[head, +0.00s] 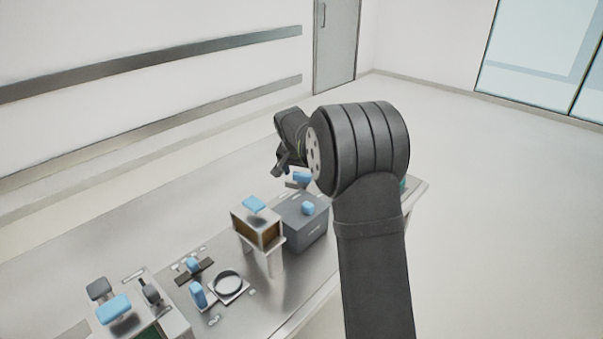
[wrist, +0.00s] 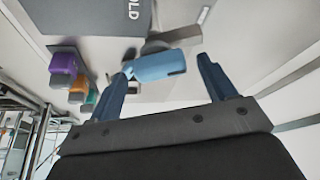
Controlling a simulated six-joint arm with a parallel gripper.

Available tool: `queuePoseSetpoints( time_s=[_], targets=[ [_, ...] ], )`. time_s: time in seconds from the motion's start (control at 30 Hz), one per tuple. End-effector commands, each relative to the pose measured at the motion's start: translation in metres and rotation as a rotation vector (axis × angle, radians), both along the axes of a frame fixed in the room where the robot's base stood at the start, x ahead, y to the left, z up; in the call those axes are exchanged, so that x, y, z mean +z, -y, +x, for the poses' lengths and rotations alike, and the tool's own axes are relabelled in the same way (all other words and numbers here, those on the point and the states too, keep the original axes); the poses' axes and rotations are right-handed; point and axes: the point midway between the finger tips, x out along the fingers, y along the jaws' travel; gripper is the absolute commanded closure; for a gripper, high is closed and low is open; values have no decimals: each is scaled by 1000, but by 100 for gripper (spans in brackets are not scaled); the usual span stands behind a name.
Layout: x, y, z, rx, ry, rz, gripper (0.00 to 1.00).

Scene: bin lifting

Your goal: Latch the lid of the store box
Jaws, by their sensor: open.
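The grey box (head: 303,232) in the head view has a flat lid that looks closed, with a blue knob (head: 308,208) on top. A blue handle (head: 301,177) on a grey lever (head: 295,185) sits at its far side, partly hidden by my arm. In the wrist view, the blue handle (wrist: 160,66) and its grey lever (wrist: 172,41) lie between and just beyond my fingertips. My gripper (wrist: 163,78) is open around it, and I cannot tell whether a finger touches it. In the head view my gripper (head: 281,163) is above the box's far side.
A wooden-fronted box with a blue handle (head: 254,203) stands close left of the grey box. A round dish (head: 228,284) and small blue-handled fixtures stand farther left. In the wrist view, purple (wrist: 63,68), orange (wrist: 79,88) and green (wrist: 91,101) blocks are at left.

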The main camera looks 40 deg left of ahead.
Motion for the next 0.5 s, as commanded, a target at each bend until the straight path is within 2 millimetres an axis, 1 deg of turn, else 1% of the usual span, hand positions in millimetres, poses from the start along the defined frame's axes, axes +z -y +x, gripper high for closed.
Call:
queuePoseSetpoints(
  time_s=[0.13, 0.37, 0.4, 0.47, 0.5],
  targets=[
    [-6, -1, 3, 0, 1, 0, 24],
    [-7, -1, 3, 0, 1, 0, 24],
    [-6, -1, 3, 0, 1, 0, 28],
    [-6, -1, 3, 0, 1, 1, 39],
    [-6, -1, 3, 0, 1, 0, 47]
  ],
)
